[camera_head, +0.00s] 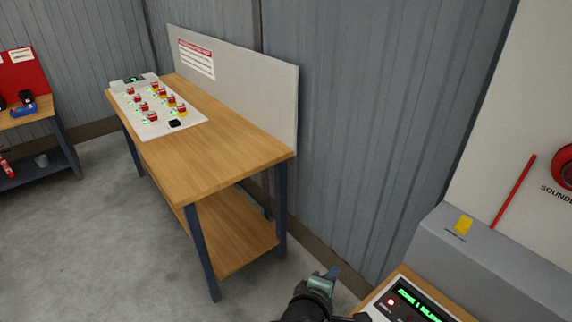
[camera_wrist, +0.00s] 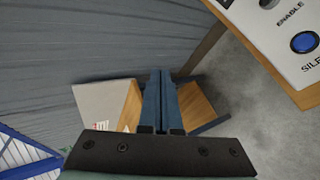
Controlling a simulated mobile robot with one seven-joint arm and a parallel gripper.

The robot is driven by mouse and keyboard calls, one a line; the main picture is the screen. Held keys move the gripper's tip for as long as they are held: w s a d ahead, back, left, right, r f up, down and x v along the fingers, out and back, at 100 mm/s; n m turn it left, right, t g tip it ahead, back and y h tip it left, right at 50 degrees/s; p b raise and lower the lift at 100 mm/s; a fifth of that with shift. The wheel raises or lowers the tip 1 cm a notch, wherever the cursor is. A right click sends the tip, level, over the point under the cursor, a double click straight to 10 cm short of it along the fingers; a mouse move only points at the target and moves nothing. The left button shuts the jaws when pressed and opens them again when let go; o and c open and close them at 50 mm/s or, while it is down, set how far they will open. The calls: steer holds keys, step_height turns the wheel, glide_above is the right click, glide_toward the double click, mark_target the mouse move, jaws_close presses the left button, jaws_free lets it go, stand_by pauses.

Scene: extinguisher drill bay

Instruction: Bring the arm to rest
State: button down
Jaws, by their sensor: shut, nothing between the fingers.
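My gripper shows in the wrist view (camera_wrist: 161,103) with its two blue fingers together and nothing between them. In the head view part of my arm with the gripper's end (camera_head: 332,274) shows at the bottom, to the right of the wooden workbench (camera_head: 215,150) and left of the control panel (camera_head: 415,302). The gripper is in the air, touching nothing that I can see.
The bench bears a white board (camera_head: 130,117) with several red and yellow devices. A blue button (camera_wrist: 304,41) shows at the wrist view's right. Grey floor (camera_head: 95,235) is clear at the left.

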steer(key=w+a+r+m+t+y+b, duration=0.15)
steer(key=r+m+t, duration=0.25)
steer(key=r, duration=0.9)
steer(key=w+a+r+m+t+b, duration=0.1)
steer(key=w+a+r+m+t, duration=0.2)
steer(key=r, duration=1)
steer(key=s+a+r+m+t+y+b, duration=0.1)
steer(key=s+a+r+m+t+y, duration=0.1)
steer(key=s+r+t, duration=0.3)
steer(key=s+a+r+m+t+y+b, duration=0.1)
steer(key=s+a+r+m+t+y, duration=0.1)
steer(key=s+r, duration=1.1)
step_height(320, 180, up, 6)
steer(key=a+m+t, duration=0.1)
steer(key=m+t, duration=0.1)
steer(key=t, duration=0.1)
steer(key=shift+a+b, duration=0.15)
steer(key=shift+b, duration=0.2)
steer(key=shift+s, duration=0.15)
